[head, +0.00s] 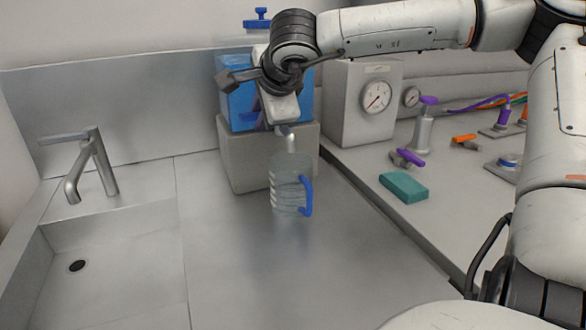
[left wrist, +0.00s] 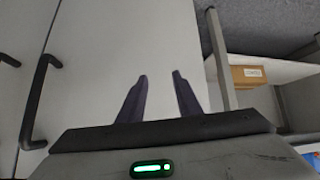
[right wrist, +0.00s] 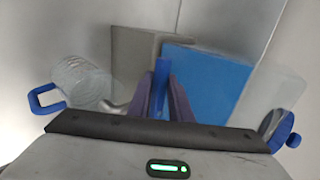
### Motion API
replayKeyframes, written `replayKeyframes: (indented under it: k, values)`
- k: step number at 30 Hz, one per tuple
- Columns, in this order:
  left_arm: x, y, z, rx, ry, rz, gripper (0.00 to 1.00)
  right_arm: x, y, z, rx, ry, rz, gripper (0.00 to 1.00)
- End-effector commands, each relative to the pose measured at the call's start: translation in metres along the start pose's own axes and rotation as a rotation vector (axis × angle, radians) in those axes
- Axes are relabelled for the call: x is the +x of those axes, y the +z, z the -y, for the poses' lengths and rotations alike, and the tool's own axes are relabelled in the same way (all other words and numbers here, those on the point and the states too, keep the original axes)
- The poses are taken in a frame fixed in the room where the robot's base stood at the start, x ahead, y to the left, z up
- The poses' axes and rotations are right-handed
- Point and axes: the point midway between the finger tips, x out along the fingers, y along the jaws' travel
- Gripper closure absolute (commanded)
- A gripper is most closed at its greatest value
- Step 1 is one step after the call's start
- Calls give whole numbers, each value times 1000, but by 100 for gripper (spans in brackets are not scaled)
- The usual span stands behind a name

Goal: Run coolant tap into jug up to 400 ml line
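The clear ribbed jug (head: 286,183) with a blue handle (head: 307,197) stands upright on the steel counter. The metal tap spout (head: 287,130) is over its mouth, in front of a blue box (head: 236,80) on a grey block. The jug (right wrist: 82,82) also shows in the right wrist view, left of the spout (right wrist: 116,108). My right gripper (right wrist: 164,82) has its fingers closed on both sides of the blue tap lever (right wrist: 161,85). I cannot make out the liquid level or marks. My left gripper (left wrist: 160,77) is open and empty, away from the counter.
A sink with a faucet (head: 92,160) is at the left. A gauge box (head: 355,105), a teal block (head: 404,187) and a purple-topped dispenser (head: 424,125) stand on the right bench. The counter in front of the jug is clear. Cabinet doors (left wrist: 95,65) face my left wrist.

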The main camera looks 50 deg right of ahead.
Motion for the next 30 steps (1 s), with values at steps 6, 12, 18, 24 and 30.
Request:
replayKeyframes:
  k: [6,12,18,24,30]
  values:
    - [0,0,0,-1,0,-1,69,0,0,0,0,0,0,82]
    - [-2,1,0,-1,0,7,69,-3,-2,0,-23,1,38,82]
    - [-14,-9,-2,-2,0,12,69,-12,-4,-3,-152,-2,194,82]
    - [-15,-10,-2,-3,1,8,69,-12,-6,-10,-244,-3,291,82]
    - [-5,0,-1,-3,1,5,69,-13,-7,-17,-326,0,380,82]
